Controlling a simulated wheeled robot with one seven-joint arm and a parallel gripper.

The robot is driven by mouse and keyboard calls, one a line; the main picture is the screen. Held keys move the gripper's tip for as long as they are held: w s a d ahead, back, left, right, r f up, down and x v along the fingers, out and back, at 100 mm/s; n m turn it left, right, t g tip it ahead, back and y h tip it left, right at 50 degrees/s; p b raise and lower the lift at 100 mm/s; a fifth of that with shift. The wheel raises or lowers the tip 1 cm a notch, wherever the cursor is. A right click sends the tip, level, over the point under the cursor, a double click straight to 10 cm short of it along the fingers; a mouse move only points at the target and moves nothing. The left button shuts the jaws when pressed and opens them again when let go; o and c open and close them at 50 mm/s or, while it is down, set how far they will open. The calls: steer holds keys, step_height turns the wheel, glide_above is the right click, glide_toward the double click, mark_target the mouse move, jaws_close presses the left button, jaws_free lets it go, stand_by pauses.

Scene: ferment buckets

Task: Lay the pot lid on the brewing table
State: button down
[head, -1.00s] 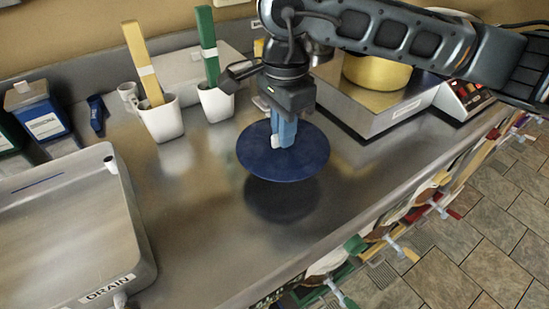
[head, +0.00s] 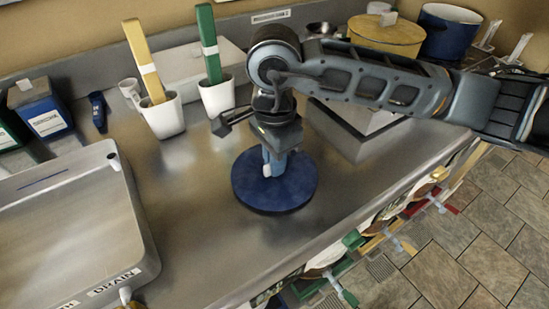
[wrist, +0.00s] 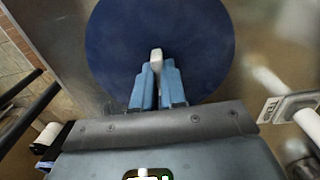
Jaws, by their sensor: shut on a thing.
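The pot lid is a dark blue disc (head: 250,190) low over the steel brewing table (head: 200,215), in the middle of the head view. It looks level and at or very near the tabletop; I cannot tell whether it touches. My gripper (head: 273,166) points down from above and is shut on the lid's pale knob. In the wrist view the lid (wrist: 115,50) fills the upper middle, and the two blue fingers (wrist: 156,75) close on the knob (wrist: 156,56). The fingers hide part of the lid.
Two white cups (head: 164,118) with a yellow and a green handled tool stand behind left. A drain basin (head: 70,225) fills the left. A raised steel unit (head: 350,130) is at right, with a yellow pot (head: 385,38) and a blue pot (head: 447,30) beyond. Tools hang along the front edge.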

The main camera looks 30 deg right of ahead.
steer(key=shift+f, duration=0.15)
steer(key=c, duration=1.2)
jaws_free()
steer(key=shift+r, duration=0.2)
step_height(320, 180, up, 12)
steer(key=shift+r+b, duration=0.1)
steer(key=shift+b, duration=0.2)
